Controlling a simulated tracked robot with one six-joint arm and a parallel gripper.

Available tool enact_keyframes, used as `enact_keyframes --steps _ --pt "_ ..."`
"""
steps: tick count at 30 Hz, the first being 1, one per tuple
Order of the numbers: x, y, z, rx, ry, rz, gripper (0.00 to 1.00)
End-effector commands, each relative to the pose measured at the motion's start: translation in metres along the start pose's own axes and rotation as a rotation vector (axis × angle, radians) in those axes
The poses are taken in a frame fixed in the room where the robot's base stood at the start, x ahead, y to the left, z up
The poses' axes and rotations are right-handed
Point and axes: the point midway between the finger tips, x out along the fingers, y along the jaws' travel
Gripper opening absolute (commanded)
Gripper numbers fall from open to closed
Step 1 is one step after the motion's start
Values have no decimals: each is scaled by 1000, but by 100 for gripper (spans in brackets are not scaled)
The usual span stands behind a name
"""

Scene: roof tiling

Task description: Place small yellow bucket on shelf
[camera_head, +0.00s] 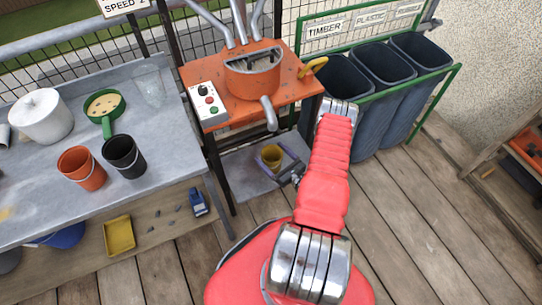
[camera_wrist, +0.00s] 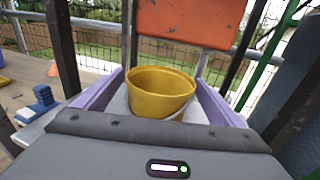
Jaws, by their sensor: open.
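The small yellow bucket (camera_head: 271,155) is at the grey lower shelf (camera_head: 238,172) beneath the orange machine stand. It is upright in the wrist view (camera_wrist: 160,93), with its wire handle hanging at the front right. My gripper (camera_head: 283,162) is open, with one purple finger on each side of the bucket. A gap shows between the bucket and the fingers. The bucket's base is partly hidden by my gripper body, so its contact with the shelf is hard to see.
The orange stand (camera_head: 200,80) and its dark legs rise around the lower shelf. Dark bins (camera_head: 385,70) stand to the right. The grey workbench (camera_head: 45,165) at left holds an orange bucket (camera_head: 82,168) and a black bucket (camera_head: 124,156). The plank floor in front is clear.

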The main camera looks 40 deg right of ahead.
Motion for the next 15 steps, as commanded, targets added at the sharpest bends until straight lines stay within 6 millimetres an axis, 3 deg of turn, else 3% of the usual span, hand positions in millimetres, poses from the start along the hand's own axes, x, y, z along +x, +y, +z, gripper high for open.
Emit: enact_keyframes --steps 9,15 --pt "0 0 2 -1 0 0 90" --pt "-16 -1 2 0 1 -2 90"
